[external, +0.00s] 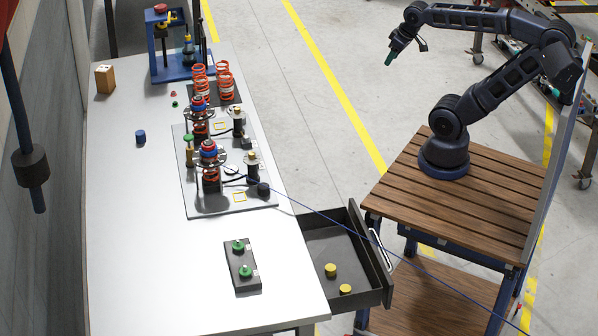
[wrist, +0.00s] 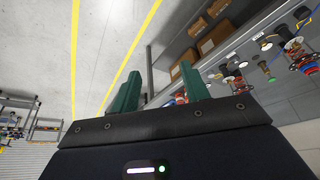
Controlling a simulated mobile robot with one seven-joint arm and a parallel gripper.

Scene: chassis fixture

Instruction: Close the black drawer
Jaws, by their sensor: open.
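The black drawer (external: 324,232) is pulled out from the right side of the white table, near its front end. Two yellow round pieces (external: 331,270) lie inside it. Its front panel (external: 372,256) faces right and carries a light handle (external: 380,250). My gripper (external: 389,58) is raised at the upper right, well above and behind the drawer, and touches nothing. In the wrist view its two green fingers (wrist: 160,92) stand apart with nothing between them. The drawer cannot be made out in the wrist view.
The white table (external: 130,220) holds a fixture plate (external: 225,205) with spring assemblies, a black block with green knobs (external: 243,265) and a blue press (external: 170,50). My wooden-slatted base stands close to the drawer's right. A thin blue cable line crosses over the drawer. Floor between table and arm is clear.

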